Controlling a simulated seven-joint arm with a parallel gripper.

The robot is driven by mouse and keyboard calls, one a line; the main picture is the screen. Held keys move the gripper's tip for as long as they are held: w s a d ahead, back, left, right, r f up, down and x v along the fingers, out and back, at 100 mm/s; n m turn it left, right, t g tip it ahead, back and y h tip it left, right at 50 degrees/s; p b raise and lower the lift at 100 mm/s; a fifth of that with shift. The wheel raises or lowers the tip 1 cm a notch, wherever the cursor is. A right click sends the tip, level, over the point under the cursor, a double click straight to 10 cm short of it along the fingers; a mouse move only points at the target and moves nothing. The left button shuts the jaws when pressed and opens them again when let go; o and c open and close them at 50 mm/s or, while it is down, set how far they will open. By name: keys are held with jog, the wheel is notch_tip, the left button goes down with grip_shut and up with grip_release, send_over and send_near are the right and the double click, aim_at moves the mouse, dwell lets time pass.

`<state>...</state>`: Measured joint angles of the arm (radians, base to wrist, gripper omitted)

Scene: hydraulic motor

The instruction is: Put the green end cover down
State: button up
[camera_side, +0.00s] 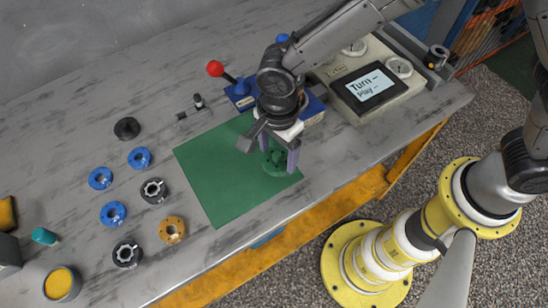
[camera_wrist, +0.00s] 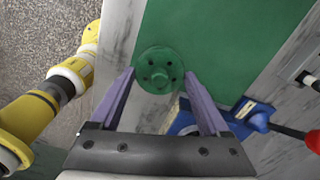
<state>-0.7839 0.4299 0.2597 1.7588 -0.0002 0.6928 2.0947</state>
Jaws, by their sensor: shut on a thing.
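The green end cover (camera_side: 275,163) is a round flange with a raised hub, at the right part of the green mat (camera_side: 222,178) in the side view. In the wrist view the end cover (camera_wrist: 158,70) shows its face with a centre boss and several small holes. My gripper (camera_side: 279,155) points down with its purple fingers on either side of the cover, shut on it. In the wrist view my gripper (camera_wrist: 157,78) has the cover between its fingertips. The cover is at or just above the mat; I cannot tell if it touches.
A blue vise-like fixture (camera_side: 243,94) with a red-knobbed lever (camera_side: 215,68) stands behind my gripper. A display panel (camera_side: 370,87) is to the right. Blue rings (camera_side: 113,213), dark rings (camera_side: 127,253) and an orange ring (camera_side: 172,229) lie left of the mat. The mat's left part is clear.

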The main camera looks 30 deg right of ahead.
aim_at(274, 162)
jog(key=shift+w+a+f, duration=0.25)
jog(key=shift+f, duration=1.65)
jog(key=shift+f, duration=0.1)
jog(key=o, duration=1.6)
jog(key=shift+f, duration=0.1)
notch_tip(274, 162, up, 12)
jog(key=shift+r, duration=0.2)
